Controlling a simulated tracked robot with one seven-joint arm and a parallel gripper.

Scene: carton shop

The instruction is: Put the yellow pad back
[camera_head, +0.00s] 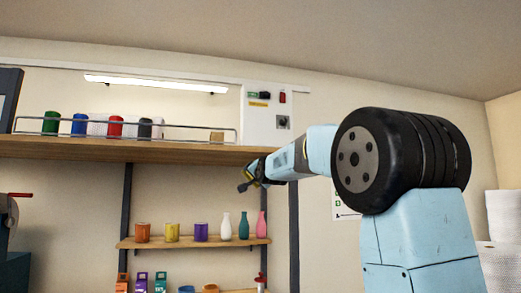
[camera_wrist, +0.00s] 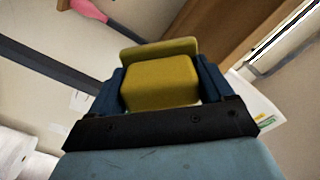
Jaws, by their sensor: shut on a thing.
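The yellow pad (camera_wrist: 160,82) is in my gripper (camera_wrist: 160,95). In the wrist view it is a thick olive-yellow block with a flatter yellow piece along its far edge. Dark blue fingers press on its left and right sides. In the head view my gripper (camera_head: 249,178) is in the air, just below the front edge of the upper wooden shelf and above the bottles. The pad is too small there to make out clearly. I cannot tell which spot the pad belongs to.
The upper shelf (camera_head: 120,152) bears several coloured cans behind a metal rail and a small tan block (camera_head: 217,137). The middle shelf (camera_head: 195,242) holds cups and bottles, including a pink bottle (camera_head: 262,225). White rolls (camera_head: 503,215) stand at the right.

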